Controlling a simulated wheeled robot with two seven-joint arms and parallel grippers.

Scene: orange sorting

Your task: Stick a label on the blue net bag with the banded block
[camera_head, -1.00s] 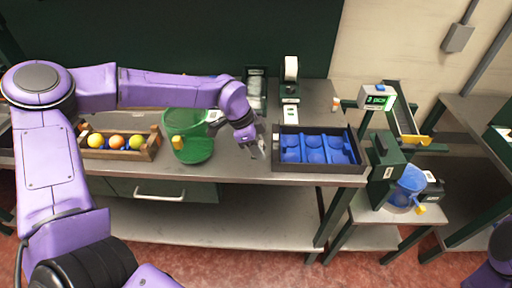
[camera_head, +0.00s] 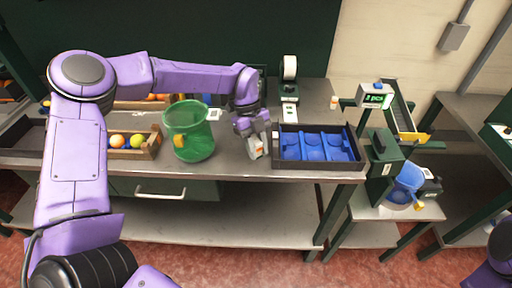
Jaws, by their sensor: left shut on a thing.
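My left gripper (camera_head: 252,134) points down over the table, between the green bag and the dark tray. It is shut on a small white block with an orange band (camera_head: 256,150), held close to the table top. A blue bag (camera_head: 408,184) with a yellow piece at its lower end is on the low stand at the right, well away from the gripper. Its net texture is too small to make out. A label on it cannot be made out. My right gripper is out of view; only a bit of purple arm shows at the lower right.
A green see-through bag (camera_head: 192,147) with a yellow piece stands left of the gripper. A dark tray (camera_head: 318,173) with blue compartments is right of it. A wooden crate (camera_head: 153,146) holds fruit. A label roll device (camera_head: 289,92) stands behind. A counter display (camera_head: 376,97) is at right.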

